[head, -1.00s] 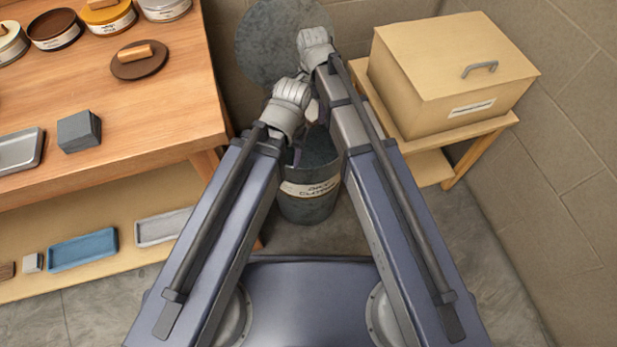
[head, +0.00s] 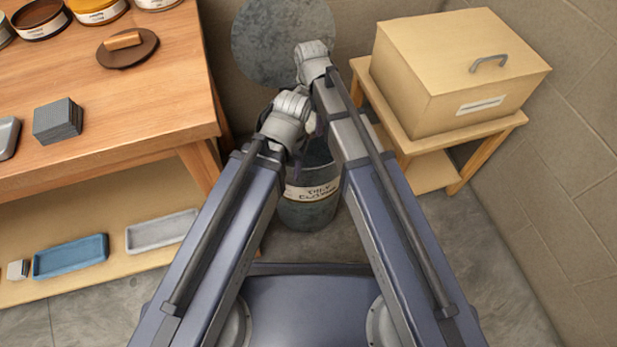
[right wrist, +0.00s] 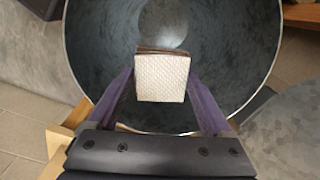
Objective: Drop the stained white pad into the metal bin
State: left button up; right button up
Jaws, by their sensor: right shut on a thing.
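The white pad (right wrist: 162,80) shows in the right wrist view, a small square with a textured white face and a brown band along its far edge. My right gripper (right wrist: 162,92) is shut on it, a purple finger on each side, above the open mouth of the metal bin (right wrist: 240,75). The dark bin interior lies behind the pad. In the head view the bin (head: 308,210) stands on the floor, its mouth largely hidden by my arms. My left gripper (head: 290,112) is beside the bin's upper left; its fingers are hidden.
A round grey lid (head: 270,45) shows behind the bin. A wooden workbench (head: 150,100) with a dark block stack (head: 57,120) is at left. A cardboard-coloured box (head: 450,75) sits on a small stand (head: 435,140) at right, close to the bin.

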jog(key=shift+f, duration=0.4)
jog(key=o, duration=1)
jog(key=shift+r, duration=0.2)
notch_tip(320, 180, up, 8)
jog(key=p, duration=0.7)
jog(key=shift+f+p, duration=0.2)
jog(key=shift+p, duration=0.2)
